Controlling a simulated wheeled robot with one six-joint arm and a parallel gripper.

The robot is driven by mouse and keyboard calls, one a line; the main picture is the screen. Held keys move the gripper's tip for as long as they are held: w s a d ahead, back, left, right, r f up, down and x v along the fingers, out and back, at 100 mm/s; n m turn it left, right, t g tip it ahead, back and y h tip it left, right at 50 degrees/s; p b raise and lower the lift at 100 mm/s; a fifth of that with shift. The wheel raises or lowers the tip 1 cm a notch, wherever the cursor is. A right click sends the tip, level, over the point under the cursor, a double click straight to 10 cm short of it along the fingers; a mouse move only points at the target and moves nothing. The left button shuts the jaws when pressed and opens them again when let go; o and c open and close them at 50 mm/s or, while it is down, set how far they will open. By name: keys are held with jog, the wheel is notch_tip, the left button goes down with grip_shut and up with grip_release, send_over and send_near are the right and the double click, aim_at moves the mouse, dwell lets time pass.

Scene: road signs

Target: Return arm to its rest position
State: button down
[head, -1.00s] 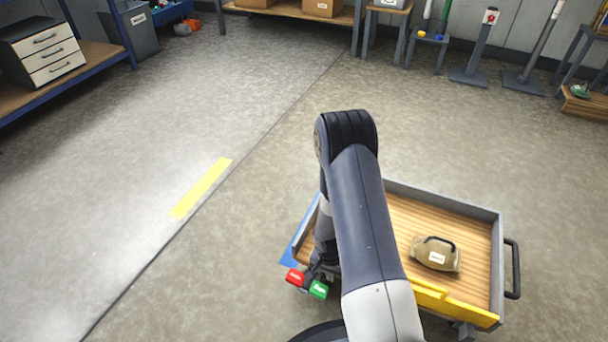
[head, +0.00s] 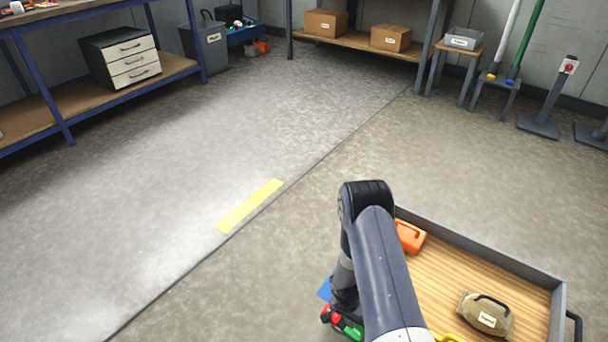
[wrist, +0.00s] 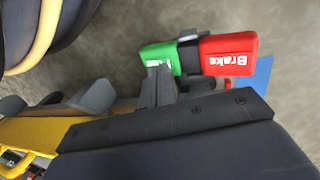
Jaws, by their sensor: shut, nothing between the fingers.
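My dark blue arm (head: 380,265) stands up in the lower right of the head view, bent at a rounded joint, with its far part hanging down beside the tray. The gripper end is low, and the arm and dark parts around it mostly hide it in the head view. In the wrist view, narrow grey fingers (wrist: 160,82) appear closed and empty, close to a green pedal (wrist: 160,57) and a red pedal marked Brake (wrist: 229,55). I cannot tell whether they touch the pedals.
A wooden-floored tray (head: 430,290) beside my arm holds an orange case (head: 410,236) and a tan bag (head: 486,315). Shelving (head: 180,62) and boxes (head: 326,22) stand at the back. The floor on the left is open, with a yellow strip (head: 248,206).

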jog(key=shift+w+a+r, duration=0.15)
jog(key=shift+a+r, duration=0.1)
jog(key=shift+r, duration=0.3)
jog(key=shift+p+v, duration=0.5)
jog(key=shift+v, duration=0.85)
